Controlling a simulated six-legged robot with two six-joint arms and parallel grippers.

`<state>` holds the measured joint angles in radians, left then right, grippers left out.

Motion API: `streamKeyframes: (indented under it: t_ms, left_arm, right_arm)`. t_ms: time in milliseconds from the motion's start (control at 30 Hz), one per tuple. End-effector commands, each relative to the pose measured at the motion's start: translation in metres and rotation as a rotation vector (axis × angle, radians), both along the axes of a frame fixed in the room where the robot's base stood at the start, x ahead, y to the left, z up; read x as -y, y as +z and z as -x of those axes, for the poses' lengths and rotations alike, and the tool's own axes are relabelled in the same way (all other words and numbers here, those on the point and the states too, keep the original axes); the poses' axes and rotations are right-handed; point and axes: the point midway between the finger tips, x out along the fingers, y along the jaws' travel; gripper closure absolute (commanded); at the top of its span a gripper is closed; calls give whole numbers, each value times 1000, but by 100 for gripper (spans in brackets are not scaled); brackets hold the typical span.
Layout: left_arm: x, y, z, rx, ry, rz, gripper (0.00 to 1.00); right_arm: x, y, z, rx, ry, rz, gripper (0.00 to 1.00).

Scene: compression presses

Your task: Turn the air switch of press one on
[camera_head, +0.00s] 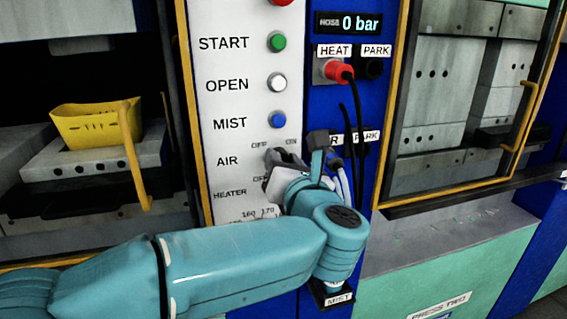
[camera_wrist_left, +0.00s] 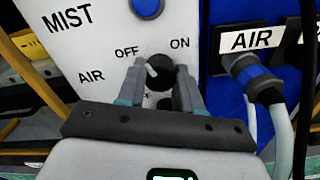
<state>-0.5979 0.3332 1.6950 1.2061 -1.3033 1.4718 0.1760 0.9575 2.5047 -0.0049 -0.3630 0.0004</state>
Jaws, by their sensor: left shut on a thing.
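The AIR switch (camera_wrist_left: 161,72) is a black round knob with a pale pointer, on the white press panel in the left wrist view. Its pointer tilts up and left, toward the OFF mark; ON is printed at upper right. My left gripper (camera_wrist_left: 159,86) has its two grey fingers on either side of the knob, shut on it. In the head view my left gripper (camera_head: 279,160) is at the AIR row and hides most of the switch. The display (camera_head: 348,23) reads 0 bar. My right gripper is not in view.
Above the switch are the blue MIST (camera_head: 278,120), white OPEN (camera_head: 277,82) and green START (camera_head: 277,42) buttons. A HEATER switch sits just below, mostly hidden. To the right are a red HEAT plug (camera_head: 338,71) and a blue AIR plug (camera_wrist_left: 252,78) with hoses. A yellow bin (camera_head: 95,125) sits inside the left press.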

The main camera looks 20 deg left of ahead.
Motion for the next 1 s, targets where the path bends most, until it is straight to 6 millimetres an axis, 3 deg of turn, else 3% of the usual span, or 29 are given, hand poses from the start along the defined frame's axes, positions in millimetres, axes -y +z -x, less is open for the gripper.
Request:
streamKeyframes:
  t_ms: [367,1000]
  left_arm:
    - [1,0,0,-178,-1,-263,96]
    - [1,0,-1,-471,1,-699,96]
  right_arm:
    - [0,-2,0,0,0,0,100]
    - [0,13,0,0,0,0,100]
